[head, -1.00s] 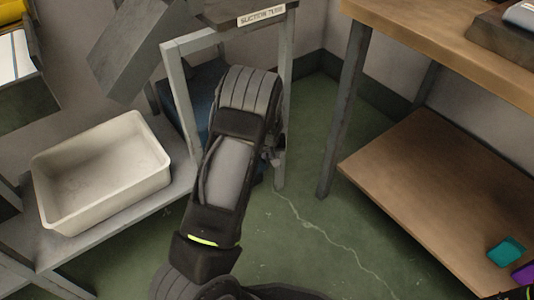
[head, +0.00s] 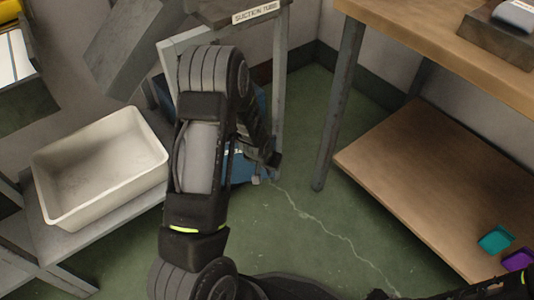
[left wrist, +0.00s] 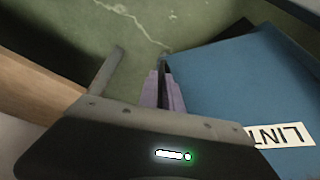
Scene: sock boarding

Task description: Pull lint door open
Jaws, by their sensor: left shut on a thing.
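The blue lint door (left wrist: 235,85) fills the right of the left wrist view. Its white LINT label (left wrist: 283,136) shows upside down at the lower right. My left gripper (left wrist: 164,72) has purple fingers closed together at the near-left edge of the blue panel. They are shut on a thin part there, which the fingers mostly hide. In the head view my left arm bends over and down in front of the metal frame, with the left gripper (head: 262,172) low beside blue surfaces (head: 237,170). My right gripper is out of view.
An empty cream bin (head: 100,165) stands on a grey shelf at the left. A wooden table (head: 450,45) with a lower shelf (head: 430,180) is on the right, its leg (head: 338,110) close to my arm. Green floor (head: 300,210) is open between them.

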